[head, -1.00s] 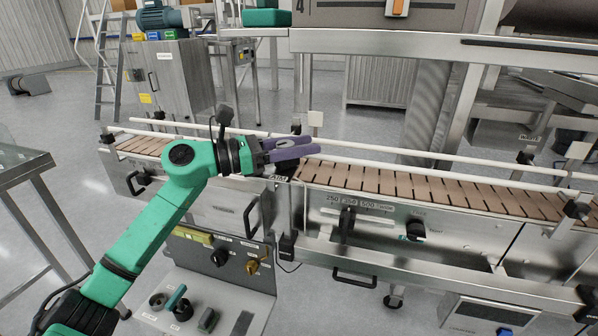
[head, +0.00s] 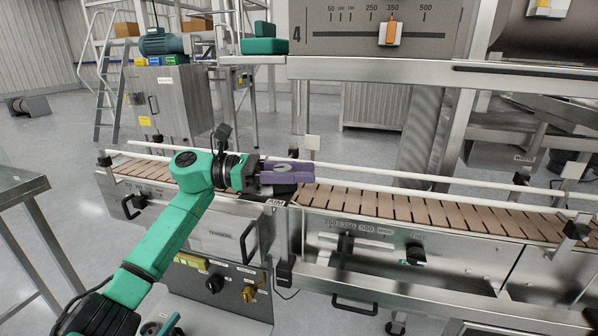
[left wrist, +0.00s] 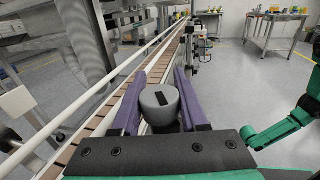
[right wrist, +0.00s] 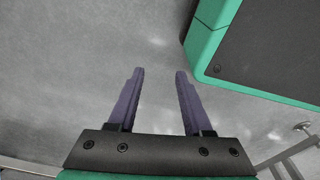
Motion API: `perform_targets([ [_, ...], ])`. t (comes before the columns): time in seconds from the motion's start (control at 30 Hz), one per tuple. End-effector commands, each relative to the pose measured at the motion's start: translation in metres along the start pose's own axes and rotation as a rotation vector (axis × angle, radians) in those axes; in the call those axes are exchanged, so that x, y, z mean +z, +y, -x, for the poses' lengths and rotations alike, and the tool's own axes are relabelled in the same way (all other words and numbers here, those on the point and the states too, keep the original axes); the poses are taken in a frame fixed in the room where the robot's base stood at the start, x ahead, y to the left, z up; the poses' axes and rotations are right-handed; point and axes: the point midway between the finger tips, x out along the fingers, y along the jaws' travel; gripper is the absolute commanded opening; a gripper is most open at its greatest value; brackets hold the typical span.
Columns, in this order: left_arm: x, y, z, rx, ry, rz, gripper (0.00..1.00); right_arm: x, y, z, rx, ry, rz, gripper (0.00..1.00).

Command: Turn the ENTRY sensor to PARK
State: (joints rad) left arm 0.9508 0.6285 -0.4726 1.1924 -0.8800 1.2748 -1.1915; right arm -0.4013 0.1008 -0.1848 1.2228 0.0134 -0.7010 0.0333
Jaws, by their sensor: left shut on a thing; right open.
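A grey round knob-like head (left wrist: 160,104) with a black mark on its top sits between the purple fingers of my left gripper (left wrist: 160,95) in the left wrist view. I take it for the ENTRY sensor; no readable ENTRY or PARK mark shows on it. In the head view my left gripper (head: 288,173) is shut on this grey head (head: 282,167) at the near edge of the conveyor. The fingers partly hide it. My right gripper (right wrist: 157,100) is open and empty over grey floor in the right wrist view, outside the head view.
The slatted conveyor (head: 400,207) runs left to right with white guide rails. A small label (head: 279,203) lies just below the gripper. A control panel (head: 240,292) with knobs stands below the conveyor. A scale plate (head: 345,40) is above.

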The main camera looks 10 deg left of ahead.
Motion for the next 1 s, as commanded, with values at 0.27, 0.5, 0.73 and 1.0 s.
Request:
perform_targets([
  [0.27,-0.002,-0.001,-0.001,-0.002,0.002,0.001,0.73,0.0,0.0,0.0,0.0,0.001,0.0,0.5],
  [0.5,-0.001,0.0,0.0,-0.001,0.001,0.001,0.73,0.0,0.0,0.0,0.0,0.001,0.0,0.5],
  [0.73,-0.003,0.001,0.034,0.004,0.002,0.002,0.73,-0.002,0.0,-0.002,0.0,-0.004,-0.003,0.5],
  [1.0,-0.002,0.001,0.114,0.003,0.002,0.003,0.73,-0.016,-0.002,0.007,-0.004,0.008,-0.007,0.5],
])
